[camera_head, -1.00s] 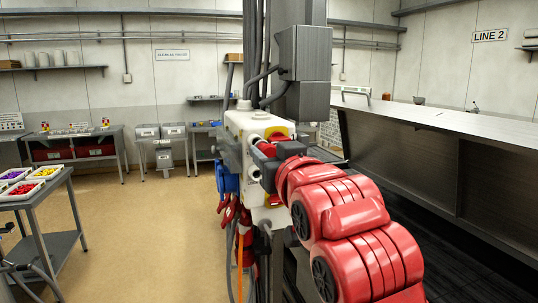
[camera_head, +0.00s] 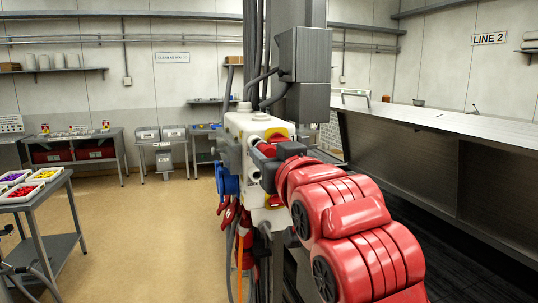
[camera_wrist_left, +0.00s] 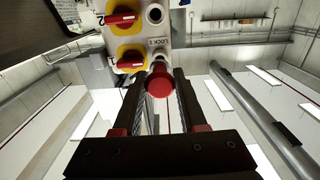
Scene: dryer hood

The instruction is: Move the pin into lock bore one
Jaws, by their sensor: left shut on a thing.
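The pin shows as a red round head (camera_wrist_left: 159,83) in the left wrist view, between the fingers of my left gripper (camera_wrist_left: 160,84). The pin lines up with the lower edge of the box near that label. I cannot tell whether its tip is in the bore.
Two red switch handles on yellow plates, marked 2 (camera_wrist_left: 121,18) and 1 (camera_wrist_left: 130,61), sit beside the pin. Cables and red padlocks (camera_head: 229,212) hang below the box. A long steel counter (camera_head: 450,119) runs along the right.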

